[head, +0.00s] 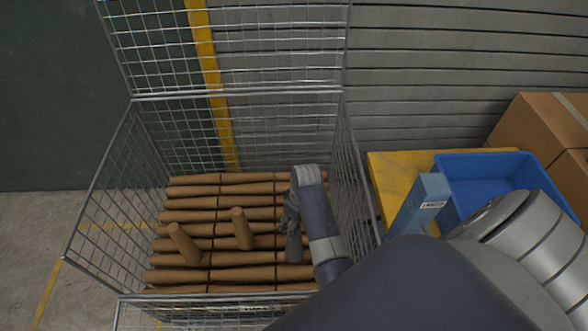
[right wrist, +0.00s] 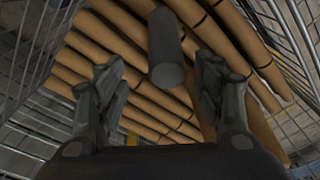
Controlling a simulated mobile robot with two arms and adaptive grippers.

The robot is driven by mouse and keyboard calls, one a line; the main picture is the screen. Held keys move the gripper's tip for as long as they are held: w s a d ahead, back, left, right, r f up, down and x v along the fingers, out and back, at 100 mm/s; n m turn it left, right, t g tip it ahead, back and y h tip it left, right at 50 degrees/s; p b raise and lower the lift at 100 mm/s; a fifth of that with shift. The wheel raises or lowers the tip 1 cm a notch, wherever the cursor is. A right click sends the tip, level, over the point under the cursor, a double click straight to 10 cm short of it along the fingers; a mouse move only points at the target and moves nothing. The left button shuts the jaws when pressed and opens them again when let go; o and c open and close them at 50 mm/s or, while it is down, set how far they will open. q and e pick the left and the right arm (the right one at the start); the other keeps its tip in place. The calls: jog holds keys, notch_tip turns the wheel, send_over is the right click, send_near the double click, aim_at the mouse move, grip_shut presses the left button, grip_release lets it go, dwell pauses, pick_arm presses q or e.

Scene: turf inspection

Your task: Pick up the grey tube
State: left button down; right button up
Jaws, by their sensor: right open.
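The grey tube (head: 294,247) stands among brown tubes inside a wire mesh cage, at the right side of the load. In the right wrist view the grey tube (right wrist: 165,48) shows as a dark cylinder with its round end towards me. My right gripper (head: 289,224) is reaching down into the cage just above the tube and hides part of it. In the right wrist view my right gripper (right wrist: 162,78) has its fingers spread wide, with the tube's end showing between them. I see no contact. My left gripper is not in view.
Brown tubes (head: 210,217) lie in rows in the cage (head: 96,215), and two short ones (head: 243,229) stand upright left of my gripper. Mesh walls surround them.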

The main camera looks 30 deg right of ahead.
aim_at(294, 241)
notch_tip(294, 241, down, 2)
jog(key=shift+a+f, duration=0.15)
jog(key=shift+f, duration=0.1)
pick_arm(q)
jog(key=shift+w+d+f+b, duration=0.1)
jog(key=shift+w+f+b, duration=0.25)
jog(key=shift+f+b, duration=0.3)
pick_arm(e)
notch_tip(294, 241, down, 6)
jog(key=shift+w+a, duration=0.25)
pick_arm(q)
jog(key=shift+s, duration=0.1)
pick_arm(e)
jog(key=shift+c, duration=1.4)
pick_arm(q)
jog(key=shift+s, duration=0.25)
pick_arm(e)
jog(key=c, duration=1)
